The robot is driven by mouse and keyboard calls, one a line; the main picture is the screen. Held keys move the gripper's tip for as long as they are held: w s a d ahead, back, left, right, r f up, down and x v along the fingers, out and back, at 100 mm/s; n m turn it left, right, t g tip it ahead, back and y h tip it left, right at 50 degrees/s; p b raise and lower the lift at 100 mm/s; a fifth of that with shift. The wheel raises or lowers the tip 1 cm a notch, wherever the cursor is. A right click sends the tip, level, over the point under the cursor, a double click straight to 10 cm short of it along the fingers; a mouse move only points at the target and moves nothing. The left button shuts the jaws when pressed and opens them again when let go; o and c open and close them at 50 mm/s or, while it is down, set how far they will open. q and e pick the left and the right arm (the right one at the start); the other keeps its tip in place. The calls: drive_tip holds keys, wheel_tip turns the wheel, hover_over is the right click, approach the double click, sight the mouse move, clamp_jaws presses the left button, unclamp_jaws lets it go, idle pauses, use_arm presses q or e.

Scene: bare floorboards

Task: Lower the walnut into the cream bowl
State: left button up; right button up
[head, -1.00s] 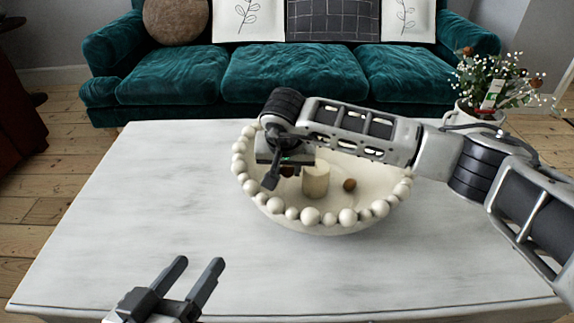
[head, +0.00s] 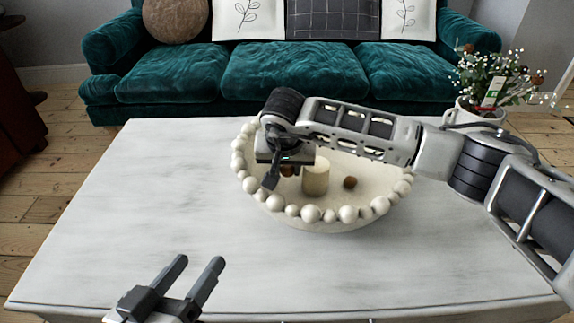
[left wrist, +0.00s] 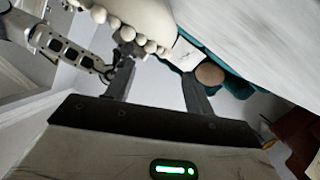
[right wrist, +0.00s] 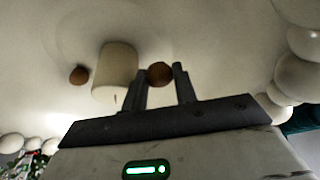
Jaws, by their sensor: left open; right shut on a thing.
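The cream bowl (head: 315,218), rimmed with cream beads, stands on the white table. My right gripper (head: 279,174) reaches down inside the bowl's left part. It is shut on a brown round walnut (right wrist: 160,74), which shows between its fingers in the right wrist view. In the head view the walnut (head: 288,171) is partly hidden by the gripper. I cannot tell whether it touches the bowl's floor. My left gripper (head: 200,261) is open and empty over the table's front edge, well away from the bowl.
A cream candle-like cylinder (head: 316,180) stands in the bowl, right of my right gripper. The table's left part (head: 150,200) is clear. A teal sofa (head: 290,78) and a potted plant (head: 482,105) are behind.

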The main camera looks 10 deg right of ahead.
drive_tip(key=shift+f+b, duration=0.6)
drive_tip(key=shift+f, duration=0.15)
idle(0.3)
drive_tip(key=o, duration=1)
